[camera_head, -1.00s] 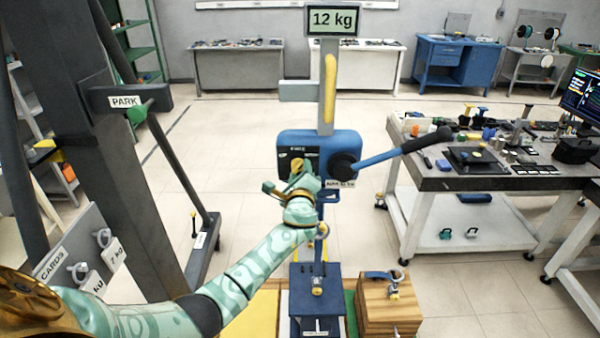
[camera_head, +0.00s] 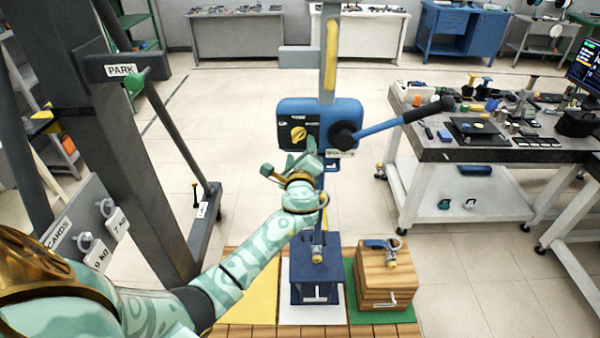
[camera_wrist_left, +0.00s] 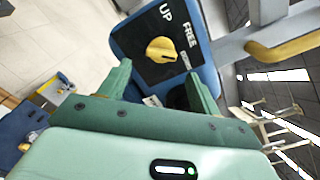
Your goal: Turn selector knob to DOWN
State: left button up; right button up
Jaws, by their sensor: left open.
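The yellow selector knob (camera_head: 298,133) sits on a black plate on the front of the blue hoist head (camera_head: 345,112). It also shows in the left wrist view (camera_wrist_left: 160,50), where the labels UP and FREE are readable beside it; a third label is too small to read. I cannot tell surely which label the knob points at. My left gripper (camera_head: 290,166) is just below and in front of the knob, open and empty. In the left wrist view its green fingers (camera_wrist_left: 160,88) stand apart, short of the knob and not touching it. My right gripper is not in view.
A blue lever with a black grip (camera_head: 400,122) reaches out right of the knob. Below are a dark blue block (camera_head: 316,262) and a wooden block (camera_head: 386,280) with a hook. A grey post with a PARK sign (camera_head: 120,70) stands left. A cluttered bench (camera_head: 470,155) stands right.

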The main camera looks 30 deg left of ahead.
pick_arm(q)
jog(key=v, duration=1.1)
jog(key=shift+s+d+b, duration=0.2)
jog(key=shift+b, duration=0.2)
